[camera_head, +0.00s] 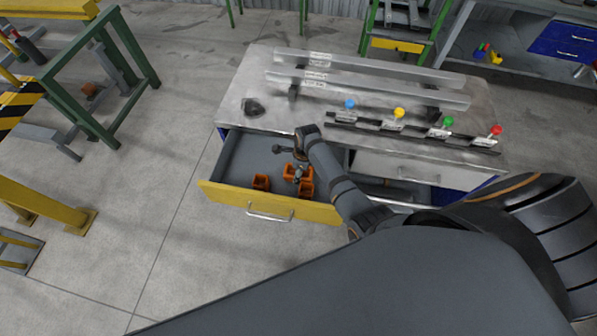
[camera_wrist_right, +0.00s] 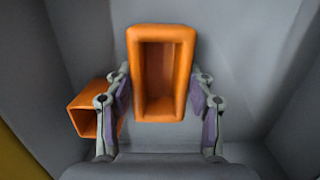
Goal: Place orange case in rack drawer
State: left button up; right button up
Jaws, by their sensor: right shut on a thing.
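An orange case (camera_wrist_right: 160,75), a hollow open-sided box, sits between the fingers of my right gripper (camera_wrist_right: 160,102), which is shut on it. In the head view my right gripper (camera_head: 299,174) is inside the open yellow-fronted drawer (camera_head: 229,194), partly covering the orange there. I cannot tell whether the held case touches the drawer floor. Another orange case (camera_wrist_right: 88,112) lies to the left in the wrist view. In the head view an orange case (camera_head: 261,182) stands near the drawer front, left of the gripper. My left gripper is not in view.
The drawer is part of a grey-topped table (camera_head: 240,92) with metal rails (camera_head: 370,90) and a strip with coloured knobs (camera_head: 398,113). A second drawer front (camera_head: 405,172) is to the right. Inside the open drawer, the left part is clear.

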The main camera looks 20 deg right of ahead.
jog(key=shift+f, duration=0.25)
jog(key=o, duration=1.2)
jog(key=shift+f, duration=0.1)
jog(key=shift+o, duration=0.2)
jog(key=shift+r, duration=0.2)
notch_tip(320, 180, up, 12)
jog(key=d, duration=0.1)
jog(key=shift+s, duration=0.35)
jog(key=shift+d+p, duration=0.1)
jog(key=shift+p, duration=0.2)
